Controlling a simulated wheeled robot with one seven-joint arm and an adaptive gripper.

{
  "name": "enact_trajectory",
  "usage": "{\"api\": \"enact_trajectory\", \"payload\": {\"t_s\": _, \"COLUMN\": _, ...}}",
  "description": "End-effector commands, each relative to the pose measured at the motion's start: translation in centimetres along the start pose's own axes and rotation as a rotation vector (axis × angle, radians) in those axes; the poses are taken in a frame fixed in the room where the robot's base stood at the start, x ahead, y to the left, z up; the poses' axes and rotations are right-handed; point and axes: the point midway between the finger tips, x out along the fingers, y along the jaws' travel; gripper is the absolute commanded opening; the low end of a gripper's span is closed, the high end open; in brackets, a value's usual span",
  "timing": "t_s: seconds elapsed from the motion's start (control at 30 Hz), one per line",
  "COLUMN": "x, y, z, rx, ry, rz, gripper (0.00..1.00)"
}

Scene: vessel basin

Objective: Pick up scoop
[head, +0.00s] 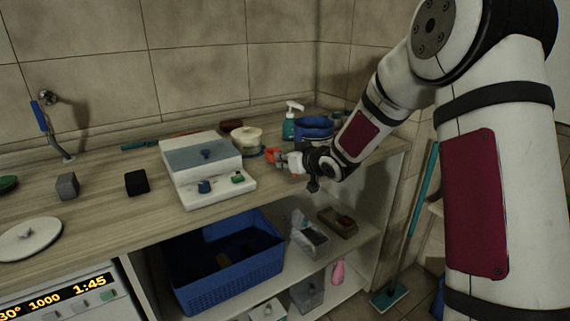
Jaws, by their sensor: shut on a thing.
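My gripper (284,160) is at the right part of the counter, in the head view, reaching in from the right. It is shut on a small orange-red thing (271,154), which looks like the scoop; its full shape is hard to tell at this size. The fingers partly cover it. It shows just right of the white scale-like box and in front of a cream lidded pot (246,138). I cannot tell whether it still touches the counter.
A white box with a grey top (203,158) stands close on the left. A teal pump bottle (290,126) and a blue container (314,128) stand behind my gripper. Two dark cubes and a white lid (30,238) lie left. A blue basket (222,262) sits on the shelf below.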

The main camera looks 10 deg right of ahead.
Motion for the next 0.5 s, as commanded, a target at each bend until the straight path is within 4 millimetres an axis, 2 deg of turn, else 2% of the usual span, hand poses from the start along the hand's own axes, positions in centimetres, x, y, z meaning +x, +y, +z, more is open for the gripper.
{"api": "enact_trajectory", "payload": {"t_s": 0.13, "x": -0.9, "y": 0.1, "z": -2.1, "rx": -0.002, "ry": 0.003, "rz": 0.002, "gripper": 0.00}}
{"api": "enact_trajectory", "payload": {"t_s": 0.27, "x": -3.3, "y": -0.5, "z": -1.1, "rx": 0.000, "ry": -0.002, "rz": 0.001, "gripper": 0.00}}
{"api": "enact_trajectory", "payload": {"t_s": 0.5, "x": -9.2, "y": -1.9, "z": 0.7, "rx": -0.001, "ry": -0.002, "rz": 0.002, "gripper": 0.00}}
